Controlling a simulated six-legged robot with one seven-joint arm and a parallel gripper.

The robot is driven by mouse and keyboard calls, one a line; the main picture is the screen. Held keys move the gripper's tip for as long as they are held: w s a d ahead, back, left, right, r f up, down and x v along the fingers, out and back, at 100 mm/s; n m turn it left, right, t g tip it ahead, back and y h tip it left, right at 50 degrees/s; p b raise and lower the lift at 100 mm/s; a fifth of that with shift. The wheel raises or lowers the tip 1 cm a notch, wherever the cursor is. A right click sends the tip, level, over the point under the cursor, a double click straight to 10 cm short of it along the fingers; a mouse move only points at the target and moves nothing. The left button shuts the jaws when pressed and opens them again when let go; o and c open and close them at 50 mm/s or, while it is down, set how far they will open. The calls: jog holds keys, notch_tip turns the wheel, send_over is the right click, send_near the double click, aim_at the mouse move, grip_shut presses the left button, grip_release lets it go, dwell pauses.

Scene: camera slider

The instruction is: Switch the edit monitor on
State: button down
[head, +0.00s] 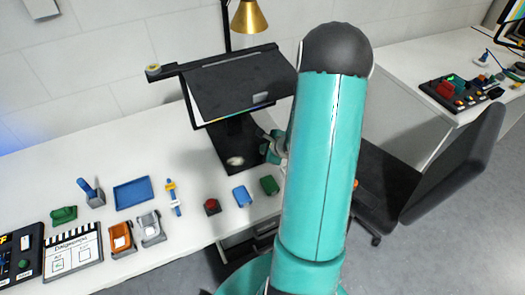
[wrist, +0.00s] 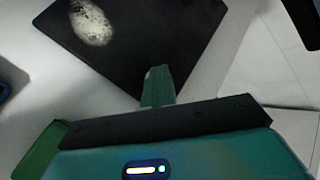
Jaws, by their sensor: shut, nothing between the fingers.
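A black monitor (head: 238,84) stands at the back of the white desk in the head view. I see mostly its dark upper face, with a thin coloured strip along its lower edge. Its black base plate (head: 236,135) lies on the desk below and carries a pale, mottled patch. The same base plate fills the upper part of the wrist view (wrist: 140,50). My gripper (head: 272,148) is beside the right side of the base, below the monitor. In the wrist view its green fingers (wrist: 157,86) are together and empty. No power switch can be made out.
A red button (head: 211,206), blue clip (head: 242,196) and green clip (head: 269,185) lie in front of the base. A blue tray (head: 133,194) and a clapperboard (head: 73,251) are at left. A brass lamp (head: 249,18) stands behind. A dark chair (head: 455,165) is at right.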

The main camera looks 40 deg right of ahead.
jog(key=shift+s+r, duration=0.1)
jog(key=shift+r, duration=3.1)
